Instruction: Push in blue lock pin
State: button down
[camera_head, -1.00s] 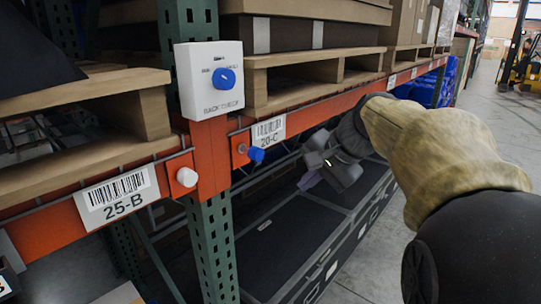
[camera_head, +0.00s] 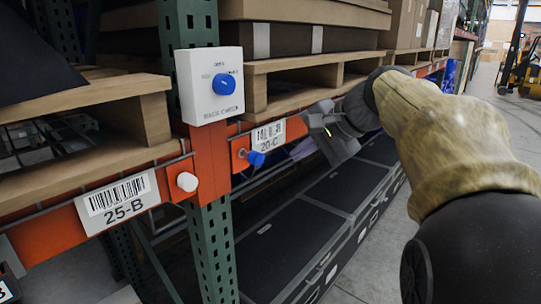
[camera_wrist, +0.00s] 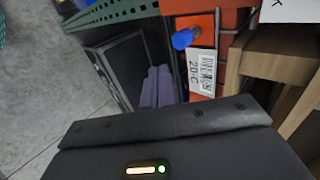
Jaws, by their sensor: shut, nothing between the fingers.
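The blue lock pin (camera_head: 256,158) sticks out of an orange plate on the rack beam, beside the 20-C label (camera_head: 269,136). It also shows in the wrist view (camera_wrist: 184,39), at upper middle. My gripper (camera_head: 294,154) is right of the pin in the head view, partly behind the grey wrist housing. In the wrist view its lavender fingers (camera_wrist: 158,72) lie together with nothing between them. They are apart from the pin, below and left of it there.
A white pin (camera_head: 187,181) sits by the 25-B label (camera_head: 118,204). A white box with a blue knob (camera_head: 225,84) is on the green upright. Wooden pallets (camera_head: 290,80) rest above the beam. Black strapped totes (camera_head: 300,215) stand below. Open floor lies at right.

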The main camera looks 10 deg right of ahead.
aim_at(261, 164)
jog(key=shift+w+a+f+p, duration=0.65)
jog(key=shift+w+a, duration=0.2)
jog(key=shift+w, duration=0.3)
jog(key=shift+w+a+f+p, duration=0.6)
jog(key=shift+w+a+f, duration=0.2)
jog(key=shift+w, duration=0.35)
jog(key=shift+w+a+f+p, duration=0.65)
jog(key=shift+w+a, duration=0.2)
jog(key=shift+w, duration=0.3)
